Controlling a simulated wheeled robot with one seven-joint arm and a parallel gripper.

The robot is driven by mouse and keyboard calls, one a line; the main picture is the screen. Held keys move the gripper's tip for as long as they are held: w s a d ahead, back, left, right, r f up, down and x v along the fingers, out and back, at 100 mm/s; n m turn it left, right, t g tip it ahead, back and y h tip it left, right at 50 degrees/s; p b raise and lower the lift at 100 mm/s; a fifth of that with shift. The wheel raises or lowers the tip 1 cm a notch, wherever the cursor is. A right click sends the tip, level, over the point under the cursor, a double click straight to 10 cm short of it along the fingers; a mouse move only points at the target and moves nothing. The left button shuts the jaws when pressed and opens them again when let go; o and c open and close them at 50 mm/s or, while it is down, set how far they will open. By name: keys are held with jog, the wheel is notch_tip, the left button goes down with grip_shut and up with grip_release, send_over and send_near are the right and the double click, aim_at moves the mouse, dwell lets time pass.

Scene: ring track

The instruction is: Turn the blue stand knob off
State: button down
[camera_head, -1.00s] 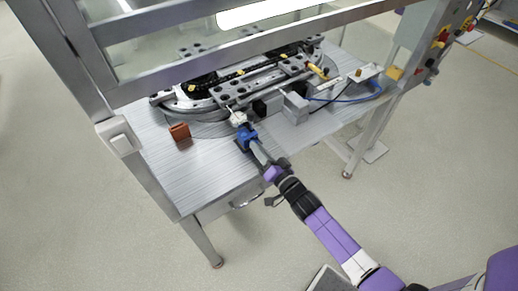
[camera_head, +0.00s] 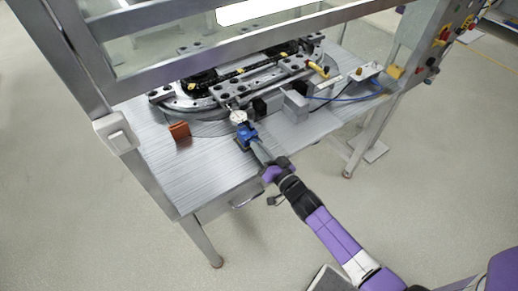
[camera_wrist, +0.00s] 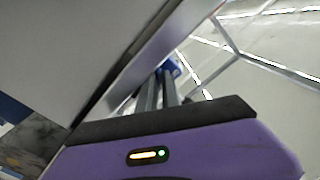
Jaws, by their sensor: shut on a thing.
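The blue stand knob (camera_head: 247,132) is on a small stand at the near edge of the ring track, with a round white gauge-like part (camera_head: 238,116) just behind it. My gripper (camera_head: 254,144) reaches over the table's front edge and is shut on the blue knob. The fingers cover the knob's near side. In the wrist view, my gripper's two grey fingers (camera_wrist: 161,84) point away from me, and a bit of the blue knob (camera_wrist: 174,66) shows at their tips. The knob's exact turn angle is too small to read.
The ring track (camera_head: 215,98) fills the back of the table (camera_head: 205,172). A brown-orange block (camera_head: 179,131) stands left of the stand, and grey blocks (camera_head: 296,104) stand right of it. A frame bar (camera_head: 190,60) crosses above. The table's front left is clear.

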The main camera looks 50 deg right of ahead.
jog(key=n+b, duration=0.1)
jog(key=n, duration=0.3)
jog(key=shift+n, duration=0.3)
jog(key=n+b, duration=0.1)
jog(key=n, duration=0.3)
jog(key=n+b, duration=0.2)
jog(key=n, duration=0.4)
jog(key=shift+a+n, duration=0.1)
jog(key=shift+n, duration=0.3)
jog(key=shift+r, duration=0.1)
jog(key=c, duration=1.8)
grip_release()
